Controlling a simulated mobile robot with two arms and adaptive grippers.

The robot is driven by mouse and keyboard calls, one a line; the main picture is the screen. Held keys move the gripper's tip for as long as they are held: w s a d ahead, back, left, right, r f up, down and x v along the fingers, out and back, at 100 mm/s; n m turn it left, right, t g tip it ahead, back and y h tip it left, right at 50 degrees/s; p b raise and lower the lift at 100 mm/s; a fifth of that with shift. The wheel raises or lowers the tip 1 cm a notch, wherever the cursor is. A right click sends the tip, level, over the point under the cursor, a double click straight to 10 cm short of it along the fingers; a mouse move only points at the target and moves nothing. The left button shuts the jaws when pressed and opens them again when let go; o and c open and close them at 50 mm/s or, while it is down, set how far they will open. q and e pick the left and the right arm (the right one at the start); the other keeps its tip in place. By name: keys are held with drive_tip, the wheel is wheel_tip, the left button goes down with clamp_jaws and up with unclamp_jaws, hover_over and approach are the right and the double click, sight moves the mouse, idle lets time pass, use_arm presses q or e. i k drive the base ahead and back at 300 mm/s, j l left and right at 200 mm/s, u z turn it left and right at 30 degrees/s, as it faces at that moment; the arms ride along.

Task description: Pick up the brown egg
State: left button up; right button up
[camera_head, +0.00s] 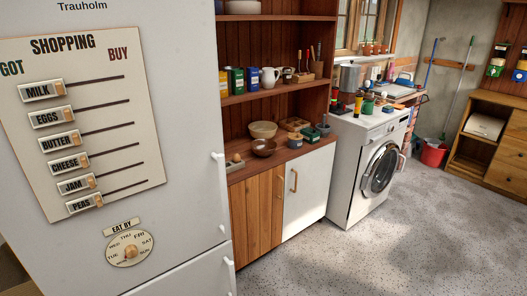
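On the wooden counter of the dresser, just right of the fridge, sits a small tray or holder (235,164). A small pale brownish rounded thing (236,157) shows in it; it may be the egg, but it is too small to tell. No other egg can be made out. Neither of my grippers is in view.
A large white fridge (190,200) with a shopping board (130,135) fills the left and stands close to the counter's left end. A brown bowl (264,147), a pale bowl (263,130) and small boxes share the counter. A washing machine (352,190) stands right. The speckled floor (390,250) is clear.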

sight(236, 159)
drive_tip(key=i+l+u, duration=0.2)
drive_tip(key=i+l, duration=0.5)
